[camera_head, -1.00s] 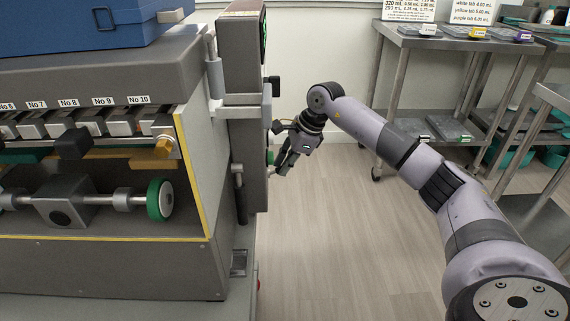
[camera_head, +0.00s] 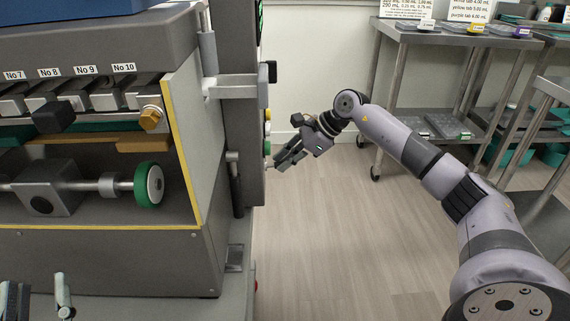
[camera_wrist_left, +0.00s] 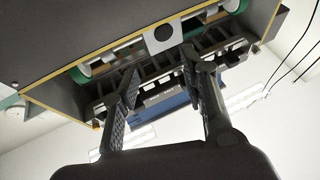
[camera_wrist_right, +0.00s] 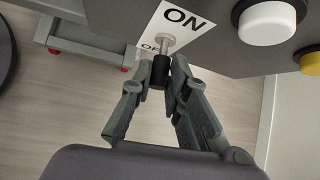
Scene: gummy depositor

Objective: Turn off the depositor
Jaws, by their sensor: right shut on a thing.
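The depositor (camera_head: 110,250) is the big grey machine on the left of the head view. Its upright control box (camera_head: 237,100) stands at its right side. In the right wrist view a toggle switch (camera_wrist_right: 166,40) with a black tip sits on a white label reading ON, with a second, partly hidden word beside the lever. My right gripper (camera_wrist_right: 163,68) has its fingertips closed around the black tip; in the head view it is at the box's right face (camera_head: 280,163). My left gripper (camera_wrist_left: 158,62) is open and empty below the depositor's front, fingers apart.
A white button (camera_wrist_right: 267,22) and a yellow button (camera_wrist_right: 311,62) are near the switch. A blue case (camera_head: 70,10) lies on top of the depositor. Steel shelving (camera_head: 440,45) with trays stands at the back right. The floor (camera_head: 340,240) between is clear.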

